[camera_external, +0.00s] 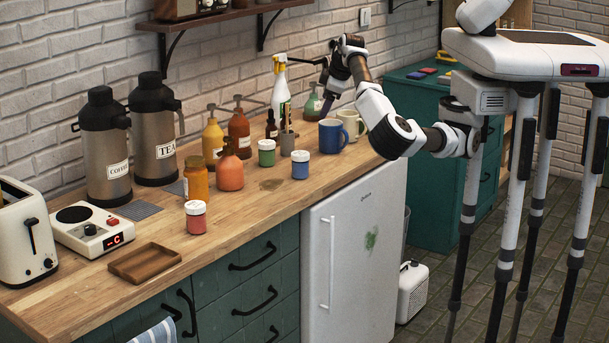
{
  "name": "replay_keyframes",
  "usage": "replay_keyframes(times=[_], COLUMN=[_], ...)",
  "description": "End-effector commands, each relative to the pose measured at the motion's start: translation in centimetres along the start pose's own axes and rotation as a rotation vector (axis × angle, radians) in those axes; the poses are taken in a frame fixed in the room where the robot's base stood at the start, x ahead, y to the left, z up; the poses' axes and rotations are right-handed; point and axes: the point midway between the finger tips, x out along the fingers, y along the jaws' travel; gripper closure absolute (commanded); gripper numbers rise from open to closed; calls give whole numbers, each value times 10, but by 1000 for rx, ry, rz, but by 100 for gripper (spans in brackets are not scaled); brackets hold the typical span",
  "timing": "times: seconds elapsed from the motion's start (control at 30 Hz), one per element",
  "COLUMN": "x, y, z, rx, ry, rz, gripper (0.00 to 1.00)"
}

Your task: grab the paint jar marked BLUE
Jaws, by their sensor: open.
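A small jar with blue contents and a white lid (300,166) stands upright on the wooden counter, near its front edge. Its marking is too small to read. A similar green jar (266,154) stands just left of and behind it, and a red jar (196,219) stands farther left. My gripper (313,86) is open and empty in the air, above the back of the counter near the spray bottle. It is above and to the right of the blue jar in the picture, clearly apart from it.
A blue mug (331,137) and a cream mug (351,125) stand right of the blue jar. A wooden tray (124,273) lies front left. Counter (262,203) ahead of the jars is bare.

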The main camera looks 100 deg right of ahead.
Motion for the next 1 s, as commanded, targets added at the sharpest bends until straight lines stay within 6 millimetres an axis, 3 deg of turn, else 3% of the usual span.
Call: replay_keyframes(times=[0.03,0.1,0.2,0.37,0.7,1.0], x=[13,21,25,40,97,120], y=[-20,-41,-58,-69,-88,-96], z=[-6,-13,-20,-22,-24,-22], rx=[45,95,136,150,149,149], ry=[14,21,21,17,17,15], rz=[-111,-226,-318,-348,-342,-339], gripper=[26,26,26,26,26,26])
